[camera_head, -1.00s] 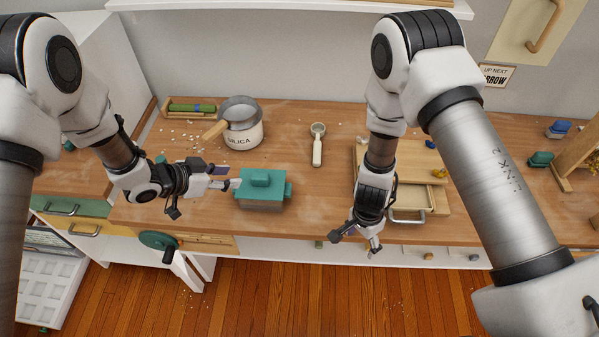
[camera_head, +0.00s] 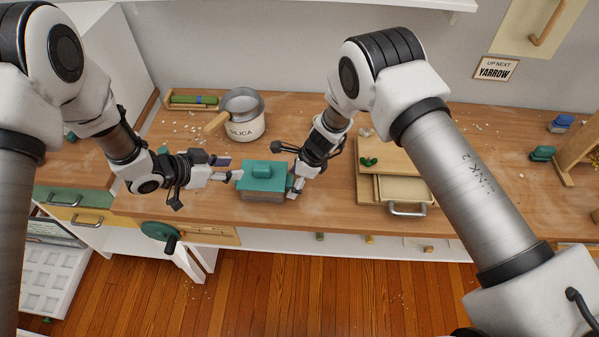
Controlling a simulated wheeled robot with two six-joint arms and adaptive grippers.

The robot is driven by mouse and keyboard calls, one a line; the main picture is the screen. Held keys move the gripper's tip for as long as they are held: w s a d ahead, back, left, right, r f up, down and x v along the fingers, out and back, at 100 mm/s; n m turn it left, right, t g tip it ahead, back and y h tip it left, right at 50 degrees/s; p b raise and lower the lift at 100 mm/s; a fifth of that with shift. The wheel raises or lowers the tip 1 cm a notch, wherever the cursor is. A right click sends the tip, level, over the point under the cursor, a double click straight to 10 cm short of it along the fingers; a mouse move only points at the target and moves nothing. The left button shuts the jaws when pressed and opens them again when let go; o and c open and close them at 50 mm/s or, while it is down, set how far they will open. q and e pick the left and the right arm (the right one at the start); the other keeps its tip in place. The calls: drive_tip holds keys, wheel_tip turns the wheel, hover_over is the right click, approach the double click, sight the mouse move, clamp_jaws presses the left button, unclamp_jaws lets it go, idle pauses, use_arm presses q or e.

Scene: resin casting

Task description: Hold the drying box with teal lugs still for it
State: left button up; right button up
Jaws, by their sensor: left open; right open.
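The drying box (camera_head: 263,178) with its teal lid, knob and lugs sits upright on the wooden worktop near its front edge, in the middle of the head view. My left gripper (camera_head: 228,169) is open at the box's left side, its fingertips close to the left lug. My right gripper (camera_head: 288,167) is open at the box's right side, one finger behind and one in front near the right lug. I cannot tell whether either gripper touches the box. The right lug is mostly hidden by my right gripper.
A silica pot (camera_head: 246,128) with a wooden handle stands behind the box. A green-and-blue item lies in a wooden tray (camera_head: 178,106) at back left. A wooden board with a metal-handled drawer (camera_head: 405,190) is at right. Spilled beads dot the worktop.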

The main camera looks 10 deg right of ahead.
drive_tip(key=shift+f, duration=0.15)
clamp_jaws()
drive_tip(key=shift+s, duration=0.1)
idle(0.3)
drive_tip(key=c, duration=1)
unclamp_jaws()
drive_tip(key=c, duration=0.4)
